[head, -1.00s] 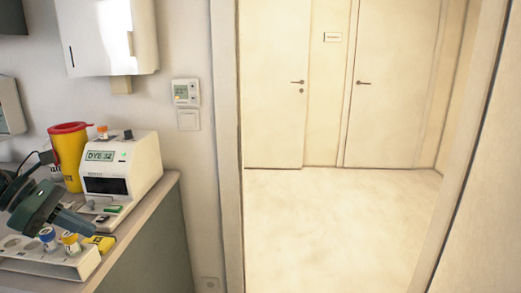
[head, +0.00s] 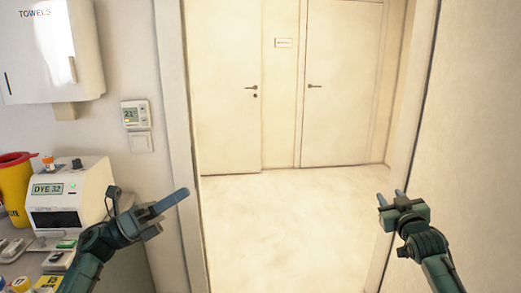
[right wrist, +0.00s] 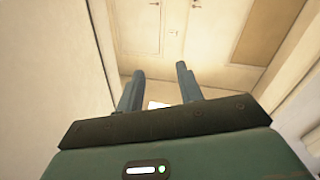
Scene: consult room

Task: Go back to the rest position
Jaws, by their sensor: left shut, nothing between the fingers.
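My left gripper (head: 184,195) is in the lower left of the head view, in front of the left side of the door frame. Its fingers are together with nothing between them. My right gripper (head: 390,197) is at the lower right, near the right side of the door frame. Its two fingers stand apart in the right wrist view (right wrist: 160,72), and the gap between them is empty. Both grippers are raised and clear of the counter's objects.
On the counter at left stand a DYE 32 device (head: 68,198) and a yellow bin (head: 15,188) with a red lid. A towel dispenser (head: 50,55) and a thermostat (head: 134,114) hang on the wall. The doorway floor (head: 290,230) is clear, with closed doors (head: 342,90) beyond.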

